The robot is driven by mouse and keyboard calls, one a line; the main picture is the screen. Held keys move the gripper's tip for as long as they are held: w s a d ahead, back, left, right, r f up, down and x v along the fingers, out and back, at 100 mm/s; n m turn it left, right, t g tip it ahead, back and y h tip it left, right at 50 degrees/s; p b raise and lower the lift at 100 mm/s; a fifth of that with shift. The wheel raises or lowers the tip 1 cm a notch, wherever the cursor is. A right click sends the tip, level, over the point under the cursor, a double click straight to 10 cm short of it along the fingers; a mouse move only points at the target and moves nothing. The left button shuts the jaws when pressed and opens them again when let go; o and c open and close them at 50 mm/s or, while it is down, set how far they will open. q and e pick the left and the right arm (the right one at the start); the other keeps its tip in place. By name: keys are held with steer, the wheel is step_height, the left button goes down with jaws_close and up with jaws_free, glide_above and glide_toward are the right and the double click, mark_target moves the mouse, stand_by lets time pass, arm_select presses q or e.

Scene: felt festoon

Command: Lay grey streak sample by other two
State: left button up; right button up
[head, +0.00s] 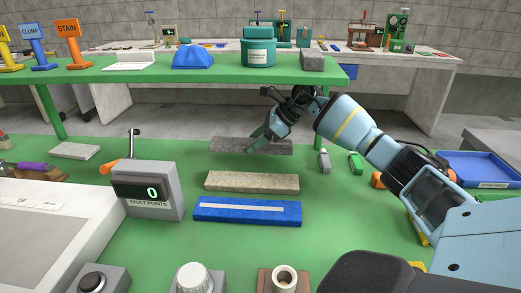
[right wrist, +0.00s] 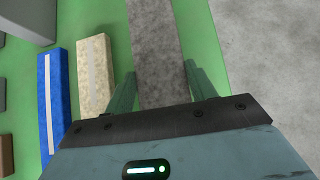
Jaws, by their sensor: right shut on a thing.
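A dark grey bar (head: 226,145), the grey streak sample, is at the back of the row. My right gripper (head: 262,141) is shut on it from above; the right wrist view shows a finger on each side of the grey bar (right wrist: 152,35). I cannot tell whether the bar touches the green bench. In front of it lie a beige bar (head: 252,182) and a blue bar with a white streak (head: 247,213), roughly parallel, with a green gap between grey and beige. The beige bar (right wrist: 95,75) and blue bar (right wrist: 53,100) also show in the right wrist view. My left gripper is out of view.
A grey counter reading 0 (head: 152,192) stands left of the bars. Small grey (head: 324,162) and green (head: 356,162) pieces lie to the right, with a blue tray (head: 480,168) beyond. A raised green shelf (head: 130,73) runs behind.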

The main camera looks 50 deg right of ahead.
mark_target(278, 144)
steer(key=shift+s+d, duration=0.3)
steer(key=shift+s, duration=0.05)
steer(key=shift+f, duration=1.75)
steer(key=shift+f, duration=0.15)
steer(key=o, duration=1)
steer(key=shift+c, duration=0.2)
steer(key=shift+s+d+r, duration=0.1)
steer(key=shift+s+r, duration=0.05)
steer(key=shift+r, duration=0.15)
steer(key=shift+v, duration=3.55)
